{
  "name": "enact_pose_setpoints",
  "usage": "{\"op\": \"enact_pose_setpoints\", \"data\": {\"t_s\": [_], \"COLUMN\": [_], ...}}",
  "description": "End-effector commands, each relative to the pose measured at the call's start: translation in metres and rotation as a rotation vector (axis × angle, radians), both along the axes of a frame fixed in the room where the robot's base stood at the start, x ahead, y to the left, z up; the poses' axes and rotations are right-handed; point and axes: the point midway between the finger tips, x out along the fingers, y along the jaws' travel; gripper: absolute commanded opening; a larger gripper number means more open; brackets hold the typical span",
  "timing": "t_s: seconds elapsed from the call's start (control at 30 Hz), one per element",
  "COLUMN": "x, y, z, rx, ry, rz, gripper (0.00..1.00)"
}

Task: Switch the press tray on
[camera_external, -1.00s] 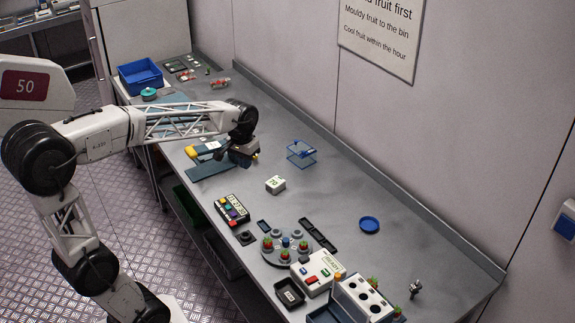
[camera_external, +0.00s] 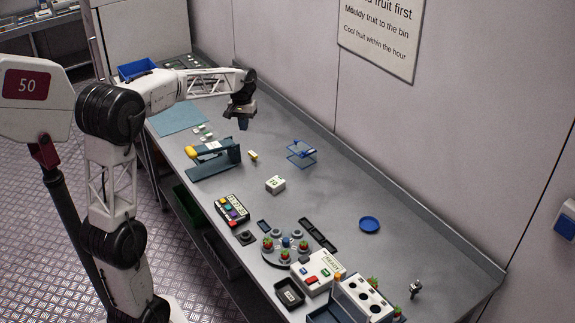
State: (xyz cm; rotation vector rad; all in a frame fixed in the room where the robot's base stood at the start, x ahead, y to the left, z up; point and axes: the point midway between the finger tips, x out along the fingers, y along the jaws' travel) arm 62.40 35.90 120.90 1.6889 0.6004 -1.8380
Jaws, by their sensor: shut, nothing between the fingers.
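My gripper (camera_external: 243,124) is shut and empty, pointing down above the back part of the bench, apart from everything on it. A teal press-like device (camera_external: 214,163) with a flat base, a slanted arm and a yellow knob stands on the bench just in front of and below the gripper. A small yellow piece (camera_external: 253,155) lies on the bench to its right. I cannot tell which thing is the press tray, and no switch on it can be made out at this size.
A clear blue stand (camera_external: 301,153), a white block (camera_external: 275,184) and a coloured-button panel (camera_external: 232,209) stand nearby. A round fruit holder (camera_external: 284,249), a white box with buttons (camera_external: 318,271) and a blue dish (camera_external: 369,225) are further forward.

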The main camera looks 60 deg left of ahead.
Motion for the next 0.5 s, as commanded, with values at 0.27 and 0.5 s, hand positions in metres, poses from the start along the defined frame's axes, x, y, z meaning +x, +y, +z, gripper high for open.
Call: {"op": "enact_pose_setpoints", "data": {"t_s": [0.27, 0.5], "x": [0.016, 0.023], "y": [0.071, 0.132], "z": [-0.014, -0.029], "rx": [-0.028, -0.052], "ry": [0.032, 0.057], "rz": [0.091, 0.17], "gripper": [0.0, 0.0]}}
